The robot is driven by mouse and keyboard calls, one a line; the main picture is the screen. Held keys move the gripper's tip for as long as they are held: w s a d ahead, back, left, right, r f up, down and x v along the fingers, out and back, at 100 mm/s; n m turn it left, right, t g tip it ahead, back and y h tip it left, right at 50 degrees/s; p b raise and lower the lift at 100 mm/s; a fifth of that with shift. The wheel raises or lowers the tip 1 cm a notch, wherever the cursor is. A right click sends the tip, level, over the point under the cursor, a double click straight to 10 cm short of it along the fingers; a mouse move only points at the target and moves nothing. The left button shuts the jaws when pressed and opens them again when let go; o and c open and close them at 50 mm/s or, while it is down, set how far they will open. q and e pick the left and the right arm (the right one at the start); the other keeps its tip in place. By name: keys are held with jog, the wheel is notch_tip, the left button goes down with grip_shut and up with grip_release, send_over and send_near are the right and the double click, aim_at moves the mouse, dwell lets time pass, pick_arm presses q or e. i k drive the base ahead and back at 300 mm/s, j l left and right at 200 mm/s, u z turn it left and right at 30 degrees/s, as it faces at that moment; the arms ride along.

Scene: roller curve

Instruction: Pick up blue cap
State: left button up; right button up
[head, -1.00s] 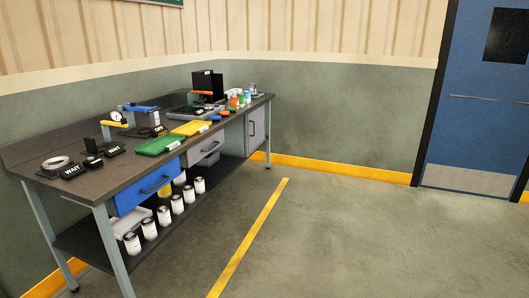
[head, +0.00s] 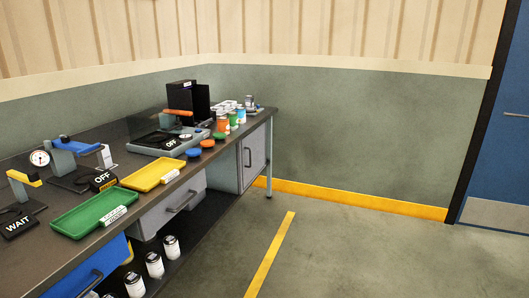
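The blue cap (head: 193,152) is a small round disc lying on the dark workbench (head: 130,137), near its front edge. It sits between the yellow tray and an orange cap (head: 207,144), with a green cap (head: 219,135) just beyond. Neither of my grippers shows in the head view, so their state is hidden.
A yellow tray (head: 147,176) and a green tray (head: 92,213) lie along the bench's front edge. A device with an OFF sign (head: 171,143) stands behind the caps. Several bottles (head: 233,118) stand at the far end. The floor (head: 350,255) right of the bench is clear.

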aim_at(195, 151)
jog(key=i+u, duration=0.1)
jog(key=i, duration=0.55)
jog(key=i+l+u, duration=0.15)
jog(key=i, duration=0.45)
jog(key=i+l+u, duration=0.1)
jog(key=i, duration=0.5)
jog(key=l, duration=0.05)
